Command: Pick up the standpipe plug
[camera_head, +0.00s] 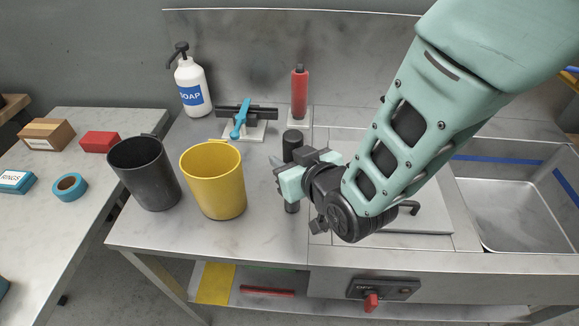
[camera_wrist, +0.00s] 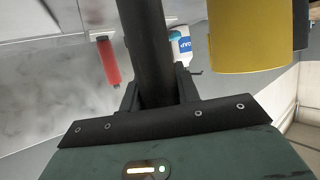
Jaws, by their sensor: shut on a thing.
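The standpipe plug, a long dark upright cylinder (camera_head: 292,139), is at the front middle of the counter, right of the yellow bucket. My gripper (camera_head: 284,167) reaches it from the right and is shut around its middle. Its top shows above the jaws and its lower end below them. In the wrist view the dark cylinder (camera_wrist: 147,45) runs between my two fingers (camera_wrist: 157,90). I cannot tell whether its lower end touches the counter.
A yellow bucket (camera_head: 213,180) and a black bucket (camera_head: 144,173) stand close on the left. Behind are a soap bottle (camera_head: 191,86), a blue lever (camera_head: 240,119) and a red cylinder (camera_head: 299,94). A sink basin (camera_head: 510,208) is at right. A red knob (camera_head: 371,302) is on the front.

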